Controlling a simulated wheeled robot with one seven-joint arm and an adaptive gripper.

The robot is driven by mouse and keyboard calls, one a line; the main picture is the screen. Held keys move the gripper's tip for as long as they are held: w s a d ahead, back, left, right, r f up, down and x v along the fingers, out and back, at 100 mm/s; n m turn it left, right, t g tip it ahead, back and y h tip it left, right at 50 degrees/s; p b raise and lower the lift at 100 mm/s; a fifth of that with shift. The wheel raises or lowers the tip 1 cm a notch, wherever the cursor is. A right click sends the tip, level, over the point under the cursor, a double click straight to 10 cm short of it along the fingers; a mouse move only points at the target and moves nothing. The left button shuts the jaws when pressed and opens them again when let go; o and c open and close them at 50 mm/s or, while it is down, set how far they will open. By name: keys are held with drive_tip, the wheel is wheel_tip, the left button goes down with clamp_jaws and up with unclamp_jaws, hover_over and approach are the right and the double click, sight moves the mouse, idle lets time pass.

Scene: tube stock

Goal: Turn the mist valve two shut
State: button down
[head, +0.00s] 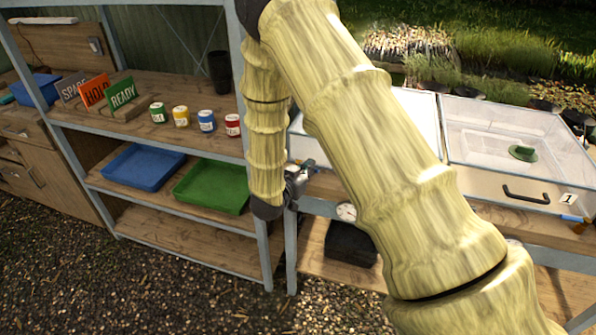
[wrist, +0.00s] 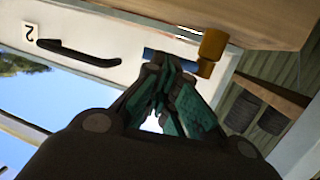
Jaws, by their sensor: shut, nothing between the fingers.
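Mist valve two shows in the wrist view, with a blue lever (wrist: 160,56) and a brass body (wrist: 213,45) at the edge of the white box front marked 2 (wrist: 28,32). The lever lies roughly along that front, pointing away from the brass body. My gripper (wrist: 165,68) is shut and empty, its fingertips at the lever and covering part of it. I cannot tell whether they touch it. In the head view my gripper (head: 311,165) is small, beside the shelf post, and valve two cannot be made out there.
A black handle (wrist: 78,53) is on the same box front. In the head view, the box marked 1 (head: 567,198) has its own blue-levered valve (head: 573,218) at right. A shelf with a blue tray (head: 143,167), a green tray (head: 211,186) and several small cans stands at left.

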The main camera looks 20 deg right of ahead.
drive_tip(key=shift+d+n+t+y, duration=0.35)
drive_tip(key=shift+n+t+y, duration=0.15)
drive_tip(key=shift+n+t, duration=0.15)
drive_tip(key=shift+w+d+b, duration=0.1)
drive_tip(key=shift+d+b, duration=0.15)
drive_tip(key=shift+b, duration=0.1)
drive_tip(key=shift+d, duration=0.15)
drive_tip(key=shift+s+a+r, duration=0.1)
drive_tip(key=shift+s+a, duration=0.1)
drive_tip(key=shift+a, duration=0.25)
drive_tip(key=s+d+b+v, duration=0.1)
drive_tip(key=v, duration=1.2)
drive_tip(key=shift+b, duration=0.4)
